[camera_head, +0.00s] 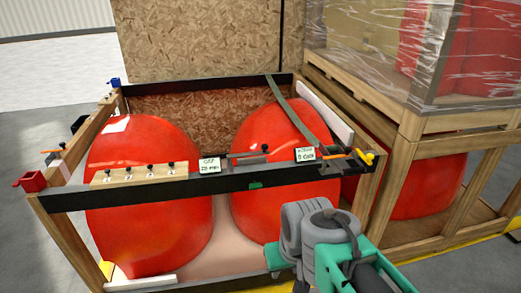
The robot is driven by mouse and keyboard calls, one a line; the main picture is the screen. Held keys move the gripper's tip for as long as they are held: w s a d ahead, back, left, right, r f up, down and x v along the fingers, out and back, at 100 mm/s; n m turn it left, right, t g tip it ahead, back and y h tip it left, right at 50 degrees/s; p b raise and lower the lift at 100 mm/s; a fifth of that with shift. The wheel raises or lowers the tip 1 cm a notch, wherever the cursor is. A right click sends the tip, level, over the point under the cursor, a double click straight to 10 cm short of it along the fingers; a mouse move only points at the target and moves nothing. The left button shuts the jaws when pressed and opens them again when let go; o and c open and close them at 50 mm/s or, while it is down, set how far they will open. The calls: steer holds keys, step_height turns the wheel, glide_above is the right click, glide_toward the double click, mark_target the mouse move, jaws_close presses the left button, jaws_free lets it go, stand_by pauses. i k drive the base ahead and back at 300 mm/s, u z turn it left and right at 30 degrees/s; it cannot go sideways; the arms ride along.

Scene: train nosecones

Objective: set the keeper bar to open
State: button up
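The black front rail (130,192) of a wooden crate carries small fittings and two white labels, the left label (209,165) and the right label (305,154). Between the labels lies a short dark grey bar (250,155) with a small black knob near its right end. It looks like the keeper bar, but I cannot be sure, and its setting is too small to read. An orange-tipped lever (336,157) lies at the rail's right end. My grey and teal arm is in front of the crate at the lower right. I cannot make out gripper fingers.
Two large red nosecones (145,200) sit in the crate, a dark strap (290,115) over the right one. A wooden block with several black pegs (148,173) lies along the rail. A wrapped wooden crate (440,150) stands close on the right.

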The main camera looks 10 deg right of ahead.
mark_target(264, 147)
steer(key=u, duration=0.55)
steer(key=k, duration=1.2)
steer(key=z, duration=0.15)
steer(key=i, duration=0.6)
steer(key=z, duration=0.7)
steer(key=i, duration=0.85)
steer(key=u, duration=0.8)
steer(key=i, duration=0.55)
steer(key=u, duration=0.6)
